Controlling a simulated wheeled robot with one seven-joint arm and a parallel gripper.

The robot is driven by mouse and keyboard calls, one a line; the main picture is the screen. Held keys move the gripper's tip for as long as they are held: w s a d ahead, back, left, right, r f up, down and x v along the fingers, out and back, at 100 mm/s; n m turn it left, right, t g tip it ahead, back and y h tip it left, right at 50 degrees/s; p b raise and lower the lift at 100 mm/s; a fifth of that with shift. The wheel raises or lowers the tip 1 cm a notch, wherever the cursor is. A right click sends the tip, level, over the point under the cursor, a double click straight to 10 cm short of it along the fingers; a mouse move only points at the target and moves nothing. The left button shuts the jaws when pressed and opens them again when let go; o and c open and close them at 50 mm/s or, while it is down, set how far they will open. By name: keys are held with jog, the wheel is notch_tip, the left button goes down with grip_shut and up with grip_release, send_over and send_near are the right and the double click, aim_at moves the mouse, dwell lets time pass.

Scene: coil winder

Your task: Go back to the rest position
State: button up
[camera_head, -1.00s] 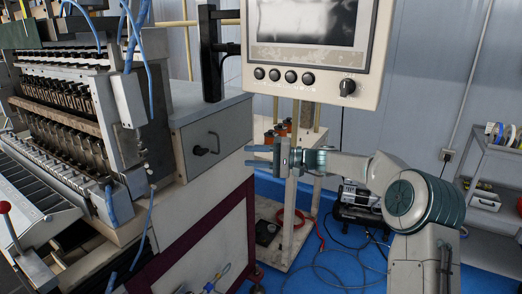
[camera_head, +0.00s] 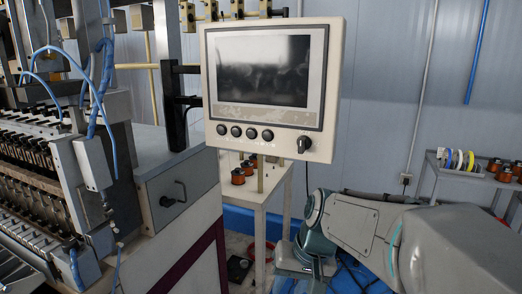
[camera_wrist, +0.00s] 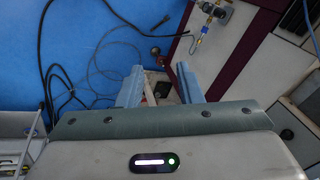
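My gripper (camera_wrist: 158,88) shows in the wrist view with its two blue-grey fingers apart and nothing between them. It points down over the blue floor and the foot of the coil winder. In the head view my arm is folded at the lower right, and the gripper's fingers are not visible there. The coil winder (camera_head: 185,190) stands at the left with its grey side cover and handle. Its control panel (camera_head: 265,90) with a dark screen, several buttons and a knob is at the upper middle.
A small white table (camera_head: 268,190) with copper-coloured spools stands behind the panel. A shelf (camera_head: 455,178) with coloured reels and spools is at the right, near my arm. Cables (camera_wrist: 100,65) lie on the blue floor (camera_wrist: 75,25).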

jog(key=s+d+t+h+p, duration=0.1)
jog(key=s+d+h, duration=0.2)
jog(key=s+d, duration=0.6)
jog(key=shift+s+f+p, duration=0.15)
jog(key=shift+s+p, duration=0.2)
jog(key=shift+s, duration=0.1)
jog(key=shift+c, duration=0.4)
